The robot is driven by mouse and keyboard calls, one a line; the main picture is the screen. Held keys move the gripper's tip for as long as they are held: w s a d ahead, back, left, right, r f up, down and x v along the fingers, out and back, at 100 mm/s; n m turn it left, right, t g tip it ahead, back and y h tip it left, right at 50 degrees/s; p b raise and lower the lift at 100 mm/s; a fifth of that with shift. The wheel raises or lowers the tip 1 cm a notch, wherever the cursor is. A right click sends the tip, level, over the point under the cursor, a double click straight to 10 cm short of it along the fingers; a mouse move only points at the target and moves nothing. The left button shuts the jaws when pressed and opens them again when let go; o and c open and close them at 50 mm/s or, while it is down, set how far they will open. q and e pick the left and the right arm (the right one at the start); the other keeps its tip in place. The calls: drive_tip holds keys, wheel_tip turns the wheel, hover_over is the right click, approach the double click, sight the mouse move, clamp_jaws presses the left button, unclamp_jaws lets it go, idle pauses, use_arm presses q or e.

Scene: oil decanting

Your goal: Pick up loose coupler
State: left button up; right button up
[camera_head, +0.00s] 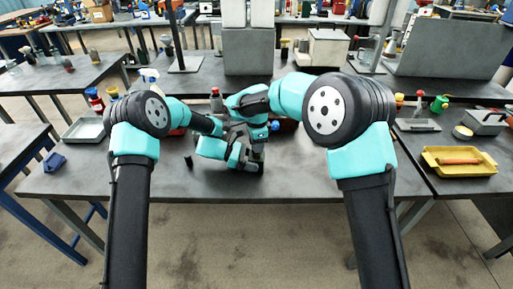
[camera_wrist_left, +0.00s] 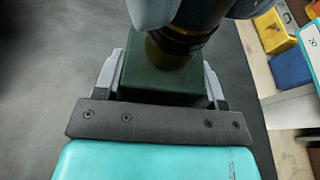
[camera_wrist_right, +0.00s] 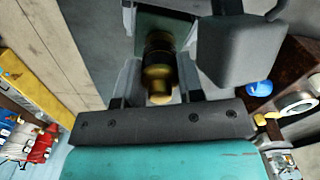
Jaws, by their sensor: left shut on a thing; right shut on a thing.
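My left gripper (camera_wrist_left: 160,84) is shut on a dark green block-like body (camera_wrist_left: 145,75), with a finger on each side. A dark and brass fitting (camera_wrist_left: 172,58) sits at its top, partly covered by my right gripper. My right gripper (camera_wrist_right: 158,72) is shut around a brass and black coupler (camera_wrist_right: 158,76), with dark green behind it. Whether the coupler is joined to the green body cannot be told. In the head view both grippers meet low over the middle table, and my arms mostly hide what they hold. A small black piece (camera_head: 188,161) stands on the table left of them.
The grey table (camera_head: 100,180) is clear at its front. A grey tray (camera_head: 86,129) lies at left. A blue round part (camera_wrist_right: 258,88) and a white ring (camera_wrist_right: 296,103) are close to my right gripper. A yellow tray (camera_head: 432,160) is on the right table.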

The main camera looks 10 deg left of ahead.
drive_tip(key=shift+r, duration=0.1)
drive_tip(key=shift+r, duration=1.7)
drive_tip(key=s+d, duration=0.1)
drive_tip(key=s, duration=1.7)
drive_tip(key=shift+d, duration=0.4)
drive_tip(key=shift+r, duration=0.25)
use_arm(q)
drive_tip(key=o, duration=0.8)
drive_tip(key=v, duration=1.2)
